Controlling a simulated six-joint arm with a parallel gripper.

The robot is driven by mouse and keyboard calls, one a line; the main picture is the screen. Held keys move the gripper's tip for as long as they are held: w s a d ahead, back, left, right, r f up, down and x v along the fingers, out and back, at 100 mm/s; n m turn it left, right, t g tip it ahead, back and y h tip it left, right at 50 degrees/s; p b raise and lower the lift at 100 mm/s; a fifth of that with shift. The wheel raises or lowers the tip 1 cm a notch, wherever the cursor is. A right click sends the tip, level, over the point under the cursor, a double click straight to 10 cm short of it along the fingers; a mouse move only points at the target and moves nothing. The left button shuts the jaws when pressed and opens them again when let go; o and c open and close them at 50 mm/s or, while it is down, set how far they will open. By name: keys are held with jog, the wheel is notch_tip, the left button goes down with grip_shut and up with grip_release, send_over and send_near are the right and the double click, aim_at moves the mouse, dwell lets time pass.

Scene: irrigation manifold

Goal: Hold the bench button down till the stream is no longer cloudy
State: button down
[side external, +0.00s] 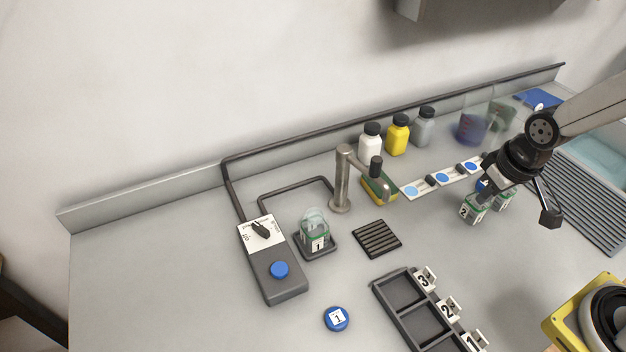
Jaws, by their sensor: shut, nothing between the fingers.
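The bench button, a blue round cap (279,270), sits on a grey control box (285,291) with a white dial panel (261,231). A metal tap (343,180) stands on the bench, its spout turned to the right toward a dark drain grate (377,239). I see no stream below the spout. My gripper (486,197) is at the right, far from the button, low beside a jar labelled 2 (471,208). Its fingers are small and partly hidden; it is shut and holds nothing.
Jar 1 (314,238) stands on a dark holder between control box and tap. A blue lid marked 1 (337,319) lies in front. A numbered rack (388,299) is at the front right. Bottles (398,135) line the back. The bench left of the control box is clear.

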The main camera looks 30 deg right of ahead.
jog(key=shift+w+v, duration=0.5)
jog(key=shift+v, duration=1.75)
jog(key=m+t+y, duration=0.2)
jog(key=t+y, duration=0.3)
send_over(283, 271)
jog(key=shift+f, duration=2.4)
jog(key=shift+f, duration=4.35)
jog(key=shift+f, duration=0.45)
